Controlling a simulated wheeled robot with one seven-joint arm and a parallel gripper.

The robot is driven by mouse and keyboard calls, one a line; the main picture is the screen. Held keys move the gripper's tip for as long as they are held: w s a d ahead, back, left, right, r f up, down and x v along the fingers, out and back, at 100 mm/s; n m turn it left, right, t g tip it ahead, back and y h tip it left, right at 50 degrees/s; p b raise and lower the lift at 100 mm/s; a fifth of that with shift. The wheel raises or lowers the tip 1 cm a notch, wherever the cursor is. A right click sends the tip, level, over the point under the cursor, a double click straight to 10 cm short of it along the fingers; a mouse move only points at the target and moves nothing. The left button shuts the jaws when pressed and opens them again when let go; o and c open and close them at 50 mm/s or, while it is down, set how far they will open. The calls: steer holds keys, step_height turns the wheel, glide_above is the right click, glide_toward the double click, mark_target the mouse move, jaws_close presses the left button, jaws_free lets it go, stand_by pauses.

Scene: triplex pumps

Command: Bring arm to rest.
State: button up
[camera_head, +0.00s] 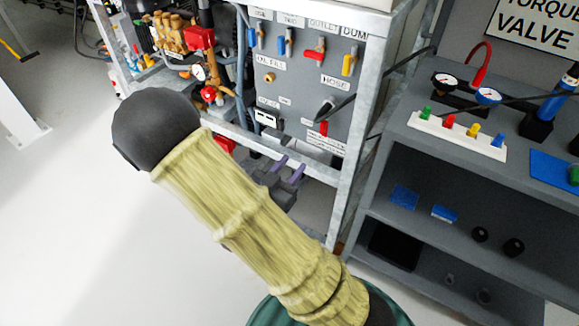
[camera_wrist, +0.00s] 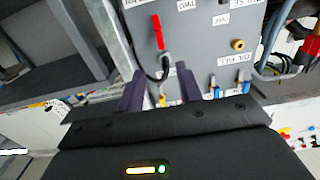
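My arm, in a ribbed yellow-green sleeve with a dark rounded elbow, crosses the lower middle of the head view. My gripper (camera_head: 287,167) shows past the sleeve, in front of the lower part of the grey pump panel (camera_head: 292,72). In the wrist view my gripper (camera_wrist: 159,86) has two dark purple fingers standing apart. I see nothing held between them. Behind them the panel (camera_wrist: 196,50) appears upside down, with a red handle (camera_wrist: 157,32) and a black hose. I cannot tell how far the fingertips are from the panel.
A metal frame post (camera_head: 352,150) stands right of the panel. A grey shelf unit (camera_head: 395,163) at right bears gauges and a white strip with coloured knobs (camera_head: 458,132). Pump pipework with red parts (camera_head: 201,39) is at upper left. The pale floor (camera_head: 80,220) at left is clear.

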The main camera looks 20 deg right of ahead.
steer(key=shift+w+f, duration=0.1)
steer(key=w+a+f+n+g+y, duration=0.25)
steer(key=a+f+n+y, duration=0.2)
steer(key=y, duration=0.75)
steer(key=s+d+r+n+g+y, duration=0.2)
steer(key=s+r+n+g, duration=0.35)
steer(key=s, duration=0.55)
step_height(320, 180, up, 34)
steer(key=p, duration=3.4)
steer(key=shift+s+a+n, duration=0.2)
steer(key=shift+n, duration=0.1)
steer(key=shift+f, duration=0.1)
